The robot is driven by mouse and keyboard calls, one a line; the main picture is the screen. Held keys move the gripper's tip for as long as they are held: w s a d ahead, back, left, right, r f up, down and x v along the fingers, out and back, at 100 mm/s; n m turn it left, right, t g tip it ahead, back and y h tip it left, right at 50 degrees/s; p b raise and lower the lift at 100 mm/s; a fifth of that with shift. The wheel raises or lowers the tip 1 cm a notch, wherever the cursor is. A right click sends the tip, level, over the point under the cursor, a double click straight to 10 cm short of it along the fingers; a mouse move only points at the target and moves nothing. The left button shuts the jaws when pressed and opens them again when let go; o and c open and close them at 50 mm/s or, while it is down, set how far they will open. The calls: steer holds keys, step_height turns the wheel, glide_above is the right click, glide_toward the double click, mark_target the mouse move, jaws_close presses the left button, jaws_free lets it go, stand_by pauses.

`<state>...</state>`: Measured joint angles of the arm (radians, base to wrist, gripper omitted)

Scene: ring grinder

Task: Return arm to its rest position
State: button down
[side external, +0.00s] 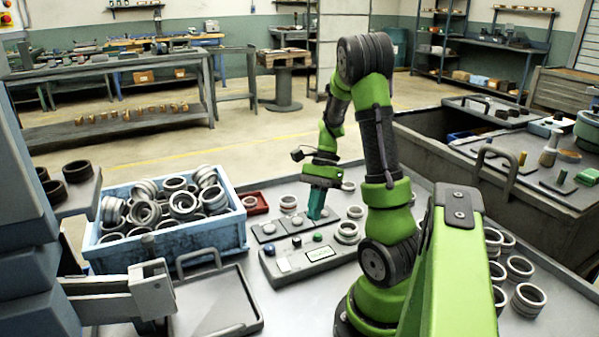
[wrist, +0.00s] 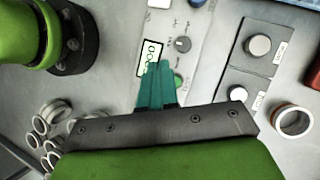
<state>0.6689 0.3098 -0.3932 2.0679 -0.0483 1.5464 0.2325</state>
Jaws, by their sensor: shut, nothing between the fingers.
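My green arm reaches over the table in the side external view. My gripper (side external: 317,205) has teal fingers, pointing down above the control panel (side external: 290,264). In the wrist view my gripper (wrist: 158,68) is shut and empty, its fingertips close together beside a small display and a green button (wrist: 179,82) on the panel. I cannot tell whether the fingertips touch the panel.
A blue crate (side external: 168,257) full of metal rings stands left of the panel. An empty grey tray (side external: 215,318) lies in front of it. A small red tray (side external: 256,200) with a ring sits behind the panel. Loose rings (side external: 528,298) stand on the table at right.

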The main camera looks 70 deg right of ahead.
steer(key=w+a+r+n+t+h, duration=0.2)
steer(key=a+r+n+t, duration=0.1)
steer(key=a+r+n, duration=0.4)
steer(key=w+a+r+n+t+h, duration=0.2)
steer(key=a+r+n, duration=0.5)
steer(key=a+n, duration=0.4)
steer(key=a+t, duration=0.1)
steer(key=a, duration=0.4)
steer(key=shift+w+n+t, duration=0.15)
steer(key=shift+n+t, duration=0.15)
steer(key=shift+t, duration=0.1)
stand_by(3.5)
